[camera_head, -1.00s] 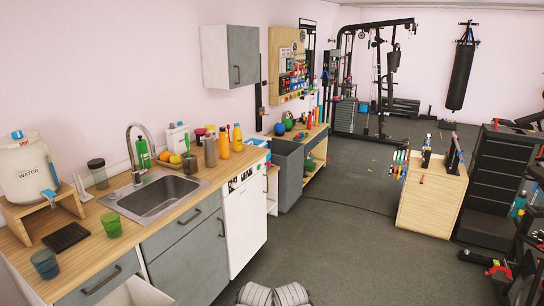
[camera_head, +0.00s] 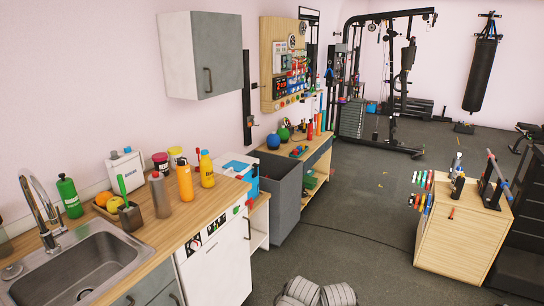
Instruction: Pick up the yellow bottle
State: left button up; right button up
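The yellow bottle (camera_head: 207,169) stands upright on the wooden counter, near its right end, and has a blue cap. An orange bottle (camera_head: 185,183) stands just left of it and a little nearer to me. A grey-brown bottle (camera_head: 160,197) stands further left. Neither of my grippers is in view.
A sink (camera_head: 85,265) is set in the counter (camera_head: 160,240) at lower left. A green bottle (camera_head: 69,197) and a fruit tray (camera_head: 98,206) stand behind it. A wall cabinet (camera_head: 205,55) hangs above. A grey bin (camera_head: 283,190) stands right of the counter.

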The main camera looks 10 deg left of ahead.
aim_at(206, 163)
jog(key=i+u, duration=0.25)
jog(key=i, duration=0.15)
jog(key=i+l+u, duration=0.2)
jog(key=i, duration=0.25)
jog(key=i+l+u, duration=0.25)
jog(key=i, duration=0.15)
